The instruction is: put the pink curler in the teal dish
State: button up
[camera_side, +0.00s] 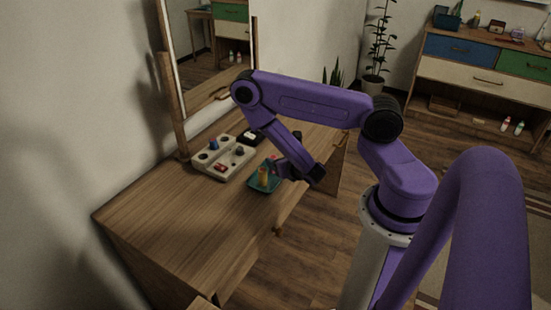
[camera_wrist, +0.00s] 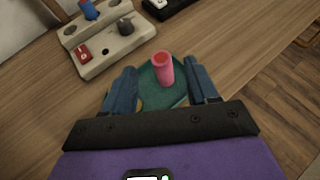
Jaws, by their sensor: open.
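The pink curler (camera_wrist: 164,70) stands roughly upright between my fingers in the wrist view, over the floor of the teal dish (camera_wrist: 150,84). Whether its base touches the dish cannot be told for sure. In the side view the teal dish (camera_side: 254,187) sits on the wooden table, with a yellow-orange piece (camera_side: 264,176) in it. A small bit of pink (camera_side: 273,158) shows beside my gripper (camera_side: 279,167). My gripper is low over the dish, open, with one finger on each side of the curler (camera_wrist: 160,70). My fingers hide parts of the dish's sides.
A beige holder (camera_side: 224,158) with round holes stands behind the dish. It holds a blue piece (camera_wrist: 88,9), a dark round piece (camera_wrist: 125,26) and a red piece (camera_wrist: 84,53). A black object (camera_side: 250,136) lies beyond it. The table's left part is clear.

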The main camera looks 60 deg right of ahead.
jog(key=shift+v, duration=0.95)
notch_tip(320, 180, up, 16)
jog(key=s+m+g+h, duration=0.2)
jog(key=m+g+h, duration=0.2)
jog(key=m+h, duration=0.45)
jog(key=s+a+r+m+g+y, duration=0.2)
jog(key=s+a+m+g+y, duration=0.1)
jog(key=s+a+y, duration=0.5)
jog(key=s+a+r+m+g+y, duration=0.3)
jog(key=s+a+m+y, duration=0.2)
jog(key=s+a+y, duration=0.2)
jog(key=s+a, duration=0.2)
jog(key=a, duration=0.2)
jog(key=shift+a+m+g+y, duration=0.3)
jog(key=shift+a+m+y, duration=0.05)
